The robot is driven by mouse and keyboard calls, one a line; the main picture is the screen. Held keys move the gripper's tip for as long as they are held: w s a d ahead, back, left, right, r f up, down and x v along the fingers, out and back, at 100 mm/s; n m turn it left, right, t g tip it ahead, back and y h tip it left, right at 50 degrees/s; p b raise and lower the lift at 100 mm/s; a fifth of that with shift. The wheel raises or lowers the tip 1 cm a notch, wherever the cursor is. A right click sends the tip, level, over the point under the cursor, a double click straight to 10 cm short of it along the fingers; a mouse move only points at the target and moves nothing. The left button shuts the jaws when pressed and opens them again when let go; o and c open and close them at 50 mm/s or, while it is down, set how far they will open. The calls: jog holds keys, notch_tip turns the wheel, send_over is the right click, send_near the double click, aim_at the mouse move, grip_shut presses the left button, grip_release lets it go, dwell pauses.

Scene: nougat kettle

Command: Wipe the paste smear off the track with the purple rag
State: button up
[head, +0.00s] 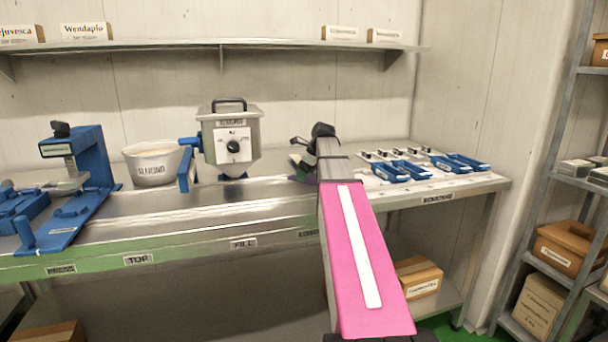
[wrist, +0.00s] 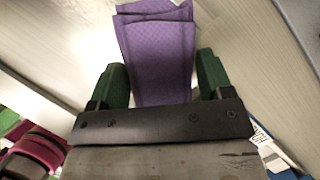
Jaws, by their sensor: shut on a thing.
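The purple rag (wrist: 157,60) hangs folded between the two green fingers of my gripper (wrist: 157,85) in the wrist view. My gripper is shut on it. In the head view my gripper (head: 303,160) is over the right half of the steel bench, mostly hidden behind my arm; only a little of the rag shows there. I cannot make out the paste smear in either view. I cannot tell for sure which part of the bench is the track.
The steel bench (head: 250,208) carries a blue press (head: 92,165), a white tub (head: 152,164) and a hopper with a dial (head: 233,140) left of my arm. Several blue-handled tools (head: 405,168) lie to the right. A wall shelf (head: 160,46) runs above.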

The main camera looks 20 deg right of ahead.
jog(key=shift+w+d, duration=0.25)
jog(key=shift+d, duration=0.15)
notch_tip(320, 180, up, 2)
jog(key=shift+d+r, duration=0.1)
jog(key=shift+d, duration=0.05)
jog(key=shift+c, duration=1)
jog(key=shift+s+a+r, duration=0.1)
jog(key=shift+a+r, duration=0.05)
jog(key=shift+r, duration=0.8)
jog(key=shift+a+r, duration=0.1)
jog(key=shift+r, duration=0.8)
jog(key=shift+r, duration=1.5)
jog(key=shift+h, duration=0.5)
jog(key=shift+a+f, duration=0.15)
jog(key=shift+f, duration=3.2)
jog(key=shift+c, duration=0.2)
